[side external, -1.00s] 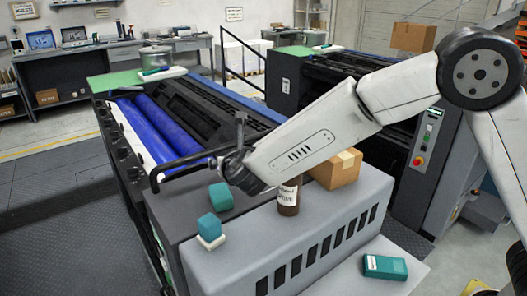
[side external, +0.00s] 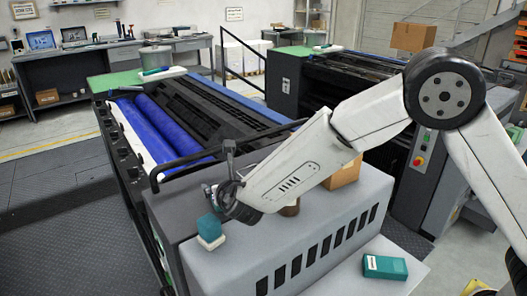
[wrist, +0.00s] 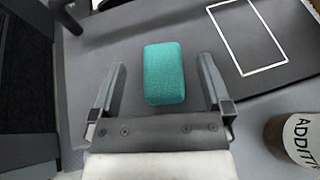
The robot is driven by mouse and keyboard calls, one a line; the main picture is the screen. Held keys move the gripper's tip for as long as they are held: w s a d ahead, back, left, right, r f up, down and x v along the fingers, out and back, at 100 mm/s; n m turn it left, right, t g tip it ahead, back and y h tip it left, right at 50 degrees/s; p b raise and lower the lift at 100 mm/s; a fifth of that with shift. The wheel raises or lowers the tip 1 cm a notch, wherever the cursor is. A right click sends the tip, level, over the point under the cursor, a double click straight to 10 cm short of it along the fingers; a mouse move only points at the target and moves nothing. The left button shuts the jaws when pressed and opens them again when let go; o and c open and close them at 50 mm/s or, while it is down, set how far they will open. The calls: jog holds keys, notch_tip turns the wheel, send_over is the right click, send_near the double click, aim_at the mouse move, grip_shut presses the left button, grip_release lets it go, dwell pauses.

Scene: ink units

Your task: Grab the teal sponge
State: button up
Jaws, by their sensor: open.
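The teal sponge (wrist: 164,73) lies on a flat dark grey surface in the wrist view. It is a rounded block with a fine, rough texture. My gripper (wrist: 162,66) is open and empty, with one finger on each side of the sponge and a gap on both sides. I cannot tell the exact height of the fingertips above the surface.
A brown bottle (wrist: 293,140) with a white label stands right of the gripper, near a white outlined rectangle (wrist: 240,38). A teal block on a white base (side external: 209,230) stands close in front. A cardboard box (side external: 345,172) and a teal box (side external: 385,267) are further right.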

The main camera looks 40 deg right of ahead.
jog(key=shift+f, duration=0.45)
notch_tip(320, 180, down, 3)
jog(key=shift+r, duration=0.1)
jog(key=shift+w+d, duration=0.15)
jog(key=shift+w, duration=0.5)
jog(key=shift+x, duration=0.85)
jog(key=c, duration=1.2)
jog(key=shift+o, duration=0.2)
